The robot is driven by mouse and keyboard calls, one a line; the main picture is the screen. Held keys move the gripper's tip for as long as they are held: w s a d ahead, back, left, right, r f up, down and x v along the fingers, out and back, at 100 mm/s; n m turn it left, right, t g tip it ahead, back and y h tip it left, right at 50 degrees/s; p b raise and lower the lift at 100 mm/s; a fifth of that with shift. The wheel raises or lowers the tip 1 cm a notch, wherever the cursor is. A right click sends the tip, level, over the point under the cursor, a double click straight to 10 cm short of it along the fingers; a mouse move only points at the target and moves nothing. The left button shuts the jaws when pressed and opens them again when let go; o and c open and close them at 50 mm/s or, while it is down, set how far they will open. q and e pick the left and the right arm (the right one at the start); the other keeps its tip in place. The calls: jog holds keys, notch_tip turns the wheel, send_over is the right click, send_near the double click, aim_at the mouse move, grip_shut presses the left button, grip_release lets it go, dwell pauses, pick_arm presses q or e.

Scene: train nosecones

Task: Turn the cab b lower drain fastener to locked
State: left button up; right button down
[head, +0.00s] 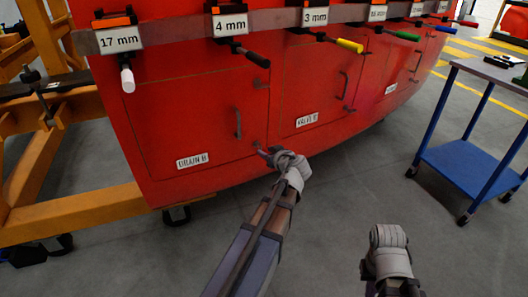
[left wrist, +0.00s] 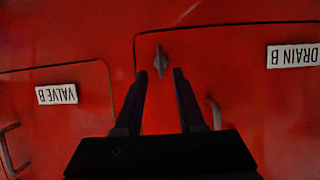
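The red panel marked DRAIN B (head: 192,160) has its lower fastener, a small grey winged piece (left wrist: 160,61), near the panel's corner. In the left wrist view, which is upside down, its wing lies upright in the picture. In the head view that corner is partly hidden by my left gripper (head: 266,153). My left gripper is open, its two dark fingers (left wrist: 160,73) apart with the fastener showing between and just beyond the tips. I cannot tell whether they touch it. My right arm's wrist (head: 388,248) is at the lower right; its fingers cannot be made out.
A handle (head: 238,124) is on the DRAIN B panel. The VALVE panel (head: 307,119) adjoins it. Tools with coloured handles hang on a labelled rail (head: 270,20) above. A blue cart (head: 465,165) stands right, an orange frame (head: 80,210) left. Grey floor is clear between.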

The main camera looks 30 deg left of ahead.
pick_arm(q)
jog(key=b+x, duration=0.1)
jog(key=x, duration=0.5)
jog(key=shift+f+b, duration=0.1)
jog(key=shift+b, duration=0.25)
jog(key=shift+s, duration=0.1)
grip_shut()
